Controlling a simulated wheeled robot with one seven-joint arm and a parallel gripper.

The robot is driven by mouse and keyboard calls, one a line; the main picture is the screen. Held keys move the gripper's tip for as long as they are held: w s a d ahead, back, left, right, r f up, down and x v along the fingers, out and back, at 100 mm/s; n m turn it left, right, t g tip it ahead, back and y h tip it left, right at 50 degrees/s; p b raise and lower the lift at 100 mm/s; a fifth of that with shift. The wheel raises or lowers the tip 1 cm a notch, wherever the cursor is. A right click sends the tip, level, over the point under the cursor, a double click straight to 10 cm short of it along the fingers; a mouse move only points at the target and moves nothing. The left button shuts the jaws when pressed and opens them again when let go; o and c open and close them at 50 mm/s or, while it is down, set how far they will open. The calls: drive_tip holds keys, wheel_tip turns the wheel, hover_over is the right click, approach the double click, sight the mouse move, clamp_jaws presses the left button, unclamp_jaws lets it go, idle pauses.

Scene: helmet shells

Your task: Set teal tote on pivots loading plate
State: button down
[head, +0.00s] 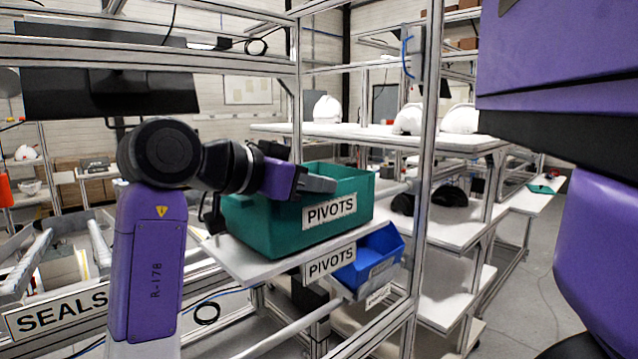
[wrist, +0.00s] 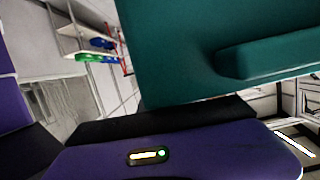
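The teal tote (head: 285,235) with a white PIVOTS label is upright over the white loading plate (head: 235,262). Its base appears to rest on the plate, with no clear gap visible. The plate's front edge carries its own PIVOTS label (head: 329,261). My gripper (head: 322,186) is at the tote's upper rim, above the tote's label, with a grey finger overlapping the rim. In the wrist view the teal tote (wrist: 190,50) fills the upper right, close to my purple gripper housing. The fingertips do not show clearly there, so whether they grip the rim is hidden.
A blue bin (head: 370,262) is tilted on a lower level just right of the plate. An aluminium post (head: 425,165) stands to the right. A SEALS label (head: 58,311) is at lower left. White helmet shells (head: 460,119) lie on a table behind.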

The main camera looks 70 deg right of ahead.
drive_tip(key=shift+f, duration=0.2)
drive_tip(key=c, duration=1.6)
unclamp_jaws()
drive_tip(key=shift+o, duration=0.2)
drive_tip(key=shift+b+v, duration=0.9)
drive_tip(key=shift+v, duration=3)
